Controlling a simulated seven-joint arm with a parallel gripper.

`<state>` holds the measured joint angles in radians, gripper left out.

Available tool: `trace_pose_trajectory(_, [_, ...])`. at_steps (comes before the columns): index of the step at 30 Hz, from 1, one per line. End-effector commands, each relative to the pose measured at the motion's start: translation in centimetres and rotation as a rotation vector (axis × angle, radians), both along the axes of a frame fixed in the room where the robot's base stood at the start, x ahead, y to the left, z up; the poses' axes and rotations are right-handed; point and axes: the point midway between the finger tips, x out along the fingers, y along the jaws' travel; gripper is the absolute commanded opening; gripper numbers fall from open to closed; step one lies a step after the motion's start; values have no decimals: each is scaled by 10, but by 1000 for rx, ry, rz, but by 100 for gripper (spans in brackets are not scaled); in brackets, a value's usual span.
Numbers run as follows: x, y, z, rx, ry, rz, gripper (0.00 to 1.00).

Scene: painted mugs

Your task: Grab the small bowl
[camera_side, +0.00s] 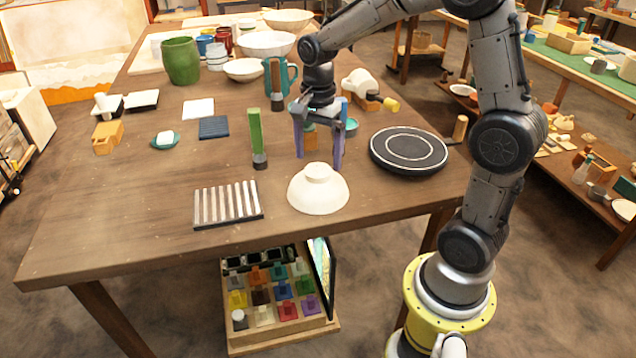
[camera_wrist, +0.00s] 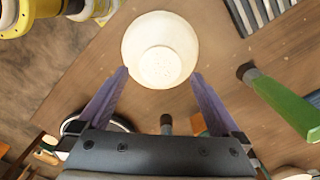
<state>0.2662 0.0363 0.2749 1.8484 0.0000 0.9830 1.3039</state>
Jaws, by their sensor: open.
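A small cream-white bowl (camera_side: 318,192) lies upside down near the front edge of the table, its round foot facing up. It also shows in the wrist view (camera_wrist: 160,42), at top centre. My gripper (camera_side: 319,158) is open and empty, with its purple fingers pointing down just behind the bowl. In the wrist view, the fingertips (camera_wrist: 160,74) stand either side of the bowl's lower part. I cannot tell whether they touch it; they appear above and behind it.
A striped rack (camera_side: 228,203) lies left of the bowl. A green-handled tool (camera_side: 257,140) stands behind the rack. A dark round turntable (camera_side: 408,150) is at right. The front left of the table is clear.

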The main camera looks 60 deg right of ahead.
Motion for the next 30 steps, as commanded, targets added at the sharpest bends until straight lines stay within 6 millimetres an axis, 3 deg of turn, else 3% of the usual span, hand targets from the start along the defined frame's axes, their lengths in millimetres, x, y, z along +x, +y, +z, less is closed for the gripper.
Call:
trace_pose_trajectory(6, [0,0,-24,0,1,0,100])
trace_pose_trajectory(14, [0,0,-26,0,-1,0,100])
trace_pose_trajectory(30, [0,0,-25,0,-2,0,3])
